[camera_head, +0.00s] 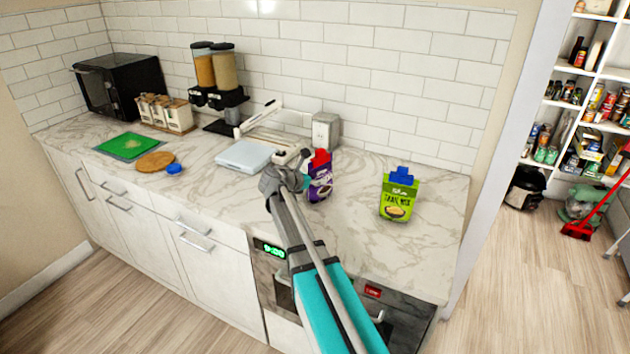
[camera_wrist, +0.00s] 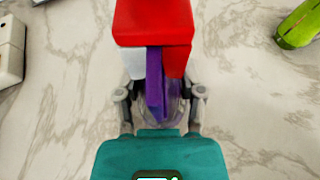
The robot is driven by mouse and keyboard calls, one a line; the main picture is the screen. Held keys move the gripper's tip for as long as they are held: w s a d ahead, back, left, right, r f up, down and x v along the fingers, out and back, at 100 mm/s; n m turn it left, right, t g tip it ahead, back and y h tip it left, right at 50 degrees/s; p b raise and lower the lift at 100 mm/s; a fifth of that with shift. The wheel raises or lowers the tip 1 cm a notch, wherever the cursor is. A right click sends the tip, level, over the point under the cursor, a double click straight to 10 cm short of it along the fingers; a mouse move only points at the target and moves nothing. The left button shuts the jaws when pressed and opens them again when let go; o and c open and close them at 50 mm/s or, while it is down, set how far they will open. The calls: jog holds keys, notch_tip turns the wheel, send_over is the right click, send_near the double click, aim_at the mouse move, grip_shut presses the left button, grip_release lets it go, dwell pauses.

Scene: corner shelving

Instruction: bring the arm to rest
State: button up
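My gripper (camera_head: 290,172) is over the counter, at the left side of a purple pouch (camera_head: 320,182) with a red cap (camera_head: 320,156). The pouch stands upright on the marble counter. In the wrist view the red cap (camera_wrist: 153,22) is large and close. A strip of the purple pouch (camera_wrist: 155,82) shows between the two spread fingers of my gripper (camera_wrist: 160,95), with a gap on each side. The fingers look open; the cap and pouch hide part of the space between them, so contact is hard to judge.
A green trail mix pouch (camera_head: 397,200) with a blue cap stands to the right. A white scale (camera_head: 245,155), white rack (camera_head: 272,135) and toaster (camera_head: 326,130) are behind on the left. Cereal dispensers (camera_head: 215,75) stand at the wall. The counter's right front is clear.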

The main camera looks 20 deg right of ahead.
jog(key=o, duration=0.4)
jog(key=shift+r, duration=0.15)
